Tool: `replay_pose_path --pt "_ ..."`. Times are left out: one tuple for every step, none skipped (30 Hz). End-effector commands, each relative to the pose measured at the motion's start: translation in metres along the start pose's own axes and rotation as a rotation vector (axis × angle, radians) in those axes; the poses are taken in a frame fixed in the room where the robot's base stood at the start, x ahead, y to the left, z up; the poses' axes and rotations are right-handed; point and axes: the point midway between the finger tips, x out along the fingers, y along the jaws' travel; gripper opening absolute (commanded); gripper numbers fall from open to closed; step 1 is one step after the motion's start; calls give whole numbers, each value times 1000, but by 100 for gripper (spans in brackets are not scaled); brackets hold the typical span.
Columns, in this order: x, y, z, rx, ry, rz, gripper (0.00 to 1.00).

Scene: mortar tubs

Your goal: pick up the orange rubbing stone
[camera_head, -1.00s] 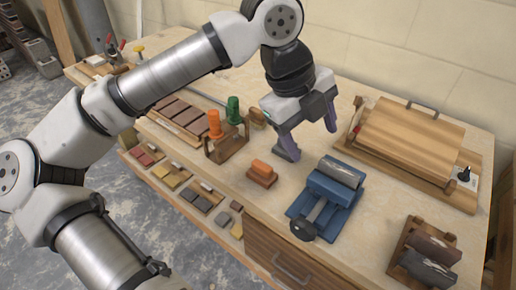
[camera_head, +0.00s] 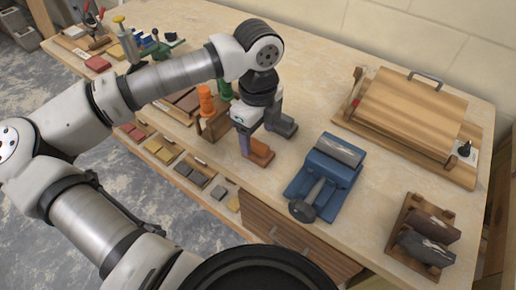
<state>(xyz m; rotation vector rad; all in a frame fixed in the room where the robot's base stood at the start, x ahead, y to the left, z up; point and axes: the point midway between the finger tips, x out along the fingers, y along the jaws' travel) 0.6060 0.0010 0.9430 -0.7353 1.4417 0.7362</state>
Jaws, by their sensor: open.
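The orange rubbing stone (camera_head: 259,151) lies on the workbench, just left of the blue vise. My gripper (camera_head: 268,144) is low over the bench at the stone, pointing down, with its fingers spread. One finger is at the stone's near left end and hides part of it; the other finger is further right and back. I cannot tell whether either finger touches the stone.
The blue vise (camera_head: 327,172) stands close on the right. A wooden rack (camera_head: 214,127) with orange-handled (camera_head: 206,99) and green-handled (camera_head: 224,89) tools is close on the left. Dark stones in a wooden holder (camera_head: 393,247) stand at the front right.

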Motion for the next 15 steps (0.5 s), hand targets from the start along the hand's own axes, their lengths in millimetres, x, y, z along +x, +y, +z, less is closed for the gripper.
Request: replay_pose_path --pt "3 0 0 1 3 1 67" --pt "6 -1 0 1 5 1 67" --pt "12 -2 0 2 5 1 67" --pt "16 -2 0 2 6 1 67" --pt "20 -3 0 2 6 1 67" --pt "26 -4 1 2 5 1 67" --pt "31 -4 1 2 6 2 67" --pt "36 -4 1 1 4 1 67" --pt "40 -4 1 1 4 1 67" --pt "43 -4 1 1 3 1 67" --pt "45 -4 1 1 3 0 67" --pt "47 -4 1 1 3 0 67" --pt "48 -4 1 1 2 -1 67" --pt "49 -4 2 1 2 -1 67" --pt "49 -4 2 1 1 -1 67"
